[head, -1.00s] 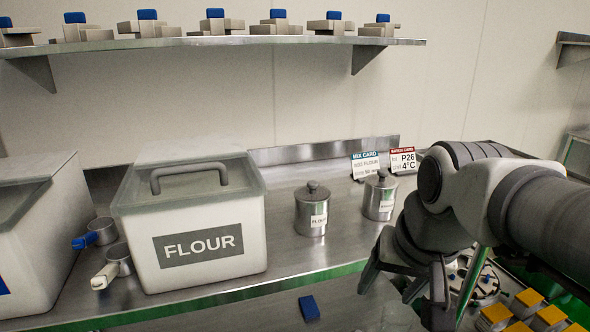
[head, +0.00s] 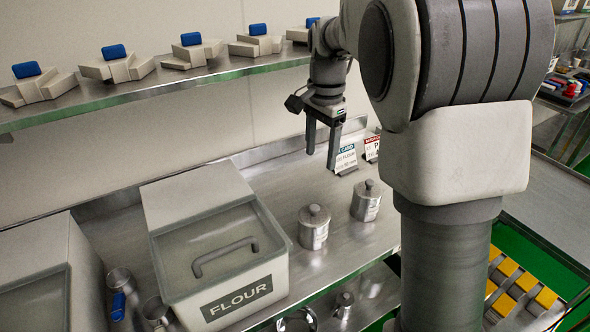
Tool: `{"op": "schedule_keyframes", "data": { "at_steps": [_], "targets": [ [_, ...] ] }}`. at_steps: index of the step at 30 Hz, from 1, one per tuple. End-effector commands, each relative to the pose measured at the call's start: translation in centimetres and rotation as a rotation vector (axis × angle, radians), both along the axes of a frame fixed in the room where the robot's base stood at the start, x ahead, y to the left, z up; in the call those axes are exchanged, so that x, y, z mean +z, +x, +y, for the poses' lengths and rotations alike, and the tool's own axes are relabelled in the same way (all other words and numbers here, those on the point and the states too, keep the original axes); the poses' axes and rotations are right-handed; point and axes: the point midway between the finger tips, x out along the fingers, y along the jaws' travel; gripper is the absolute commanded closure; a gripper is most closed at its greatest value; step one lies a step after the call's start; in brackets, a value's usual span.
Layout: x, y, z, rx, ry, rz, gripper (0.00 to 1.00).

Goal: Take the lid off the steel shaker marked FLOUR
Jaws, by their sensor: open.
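The steel shaker marked FLOUR (head: 314,233) stands upright on the steel counter, right of the big flour bin. Its lid (head: 314,215) with a round knob is on it. Its label can hardly be read in this view. A second steel shaker (head: 366,206) with a lid stands to its right, label not readable. My gripper (head: 321,160) is open and empty, pointing down. In the picture it hangs above the two shakers, near the mix card, touching neither.
A white bin (head: 238,305) marked FLOUR with a clear lid stands left of the shakers. Scoops (head: 118,295) lie beside it. The mix card (head: 346,158) and another card (head: 372,148) stand behind the shakers. A shelf (head: 150,88) with blue-topped parts runs above.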

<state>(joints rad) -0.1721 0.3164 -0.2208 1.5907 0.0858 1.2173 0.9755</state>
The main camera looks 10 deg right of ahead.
Motion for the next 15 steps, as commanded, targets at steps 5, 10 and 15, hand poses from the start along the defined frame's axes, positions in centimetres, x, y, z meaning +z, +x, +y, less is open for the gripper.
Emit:
{"op": "schedule_keyframes", "data": {
  "at_steps": [5,10,15],
  "targets": [
    [0.8,1.2,0.1,-0.052,-0.01,0.025,0.32],
    [-1.1,1.3,0.1,-0.061,-0.012,0.031,0.32],
    [-4.8,1.2,0.1,-0.059,-0.011,0.032,0.32]
  ]
}}
